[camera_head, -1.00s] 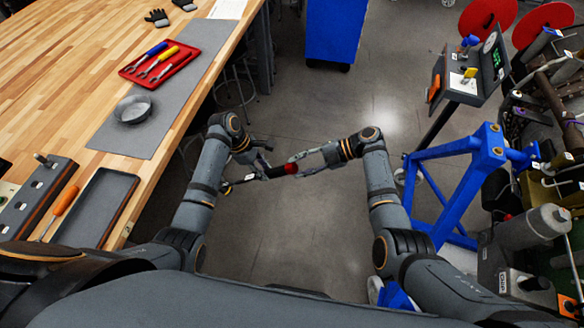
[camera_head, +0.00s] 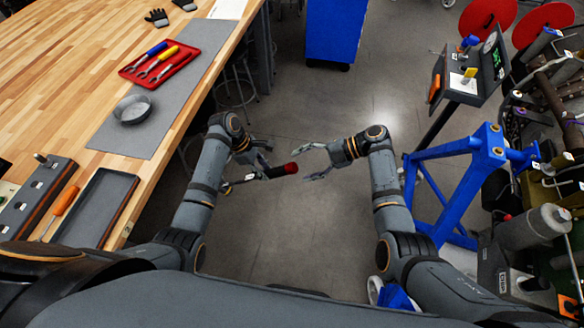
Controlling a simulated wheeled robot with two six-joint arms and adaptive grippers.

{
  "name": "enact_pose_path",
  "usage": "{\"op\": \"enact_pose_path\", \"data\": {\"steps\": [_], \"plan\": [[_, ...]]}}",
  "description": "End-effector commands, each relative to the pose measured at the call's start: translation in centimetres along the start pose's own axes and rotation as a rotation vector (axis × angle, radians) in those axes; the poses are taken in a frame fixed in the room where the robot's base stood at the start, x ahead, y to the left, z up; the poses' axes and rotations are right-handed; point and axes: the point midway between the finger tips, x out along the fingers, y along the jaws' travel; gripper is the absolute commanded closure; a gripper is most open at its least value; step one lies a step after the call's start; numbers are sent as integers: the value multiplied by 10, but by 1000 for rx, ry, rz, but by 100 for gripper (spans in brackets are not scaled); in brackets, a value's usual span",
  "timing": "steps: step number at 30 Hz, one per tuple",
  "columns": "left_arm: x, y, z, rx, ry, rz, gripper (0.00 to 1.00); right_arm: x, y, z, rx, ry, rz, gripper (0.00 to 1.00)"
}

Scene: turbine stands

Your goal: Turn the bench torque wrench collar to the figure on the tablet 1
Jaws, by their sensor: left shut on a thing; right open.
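The torque wrench (camera_head: 282,171) is held in the air between my arms, over the open floor. Its dark handle with a red end points right, and its other end reaches left past the gripper. My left gripper (camera_head: 262,172) is shut on the wrench. My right gripper (camera_head: 312,162) is open and empty, just right of the red end and apart from it. A tablet with green figures (camera_head: 496,58) stands on the console at the upper right; the figures are too small to read. The collar's setting cannot be read.
The wooden bench (camera_head: 60,90) at left carries a red tray (camera_head: 190,60) of tools, a grey bowl (camera_head: 132,109), a dark tray (camera_head: 97,208) and an orange screwdriver (camera_head: 67,200). A blue stand (camera_head: 462,190) is close to my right arm. The floor between is clear.

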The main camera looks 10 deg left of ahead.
Motion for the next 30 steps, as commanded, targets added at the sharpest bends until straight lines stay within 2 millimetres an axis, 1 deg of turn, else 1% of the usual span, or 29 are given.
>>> {"op": "enact_pose_path", "data": {"steps": [6, 12, 28, 30], "plan": [[-1, 1, 1, 1, 0, 2, 100, -19, 0, -4, -1, -2, 0, 31], [-1, 1, 1, 1, 0, 2, 100, -31, 0, -8, -1, 0, 0, 31], [-1, 1, 0, 1, 0, 2, 100, -32, 0, -8, 0, 0, 0, 31], [0, 1, 0, 1, 0, 2, 100, -30, -3, -6, 18, -5, -1, 31]]}}
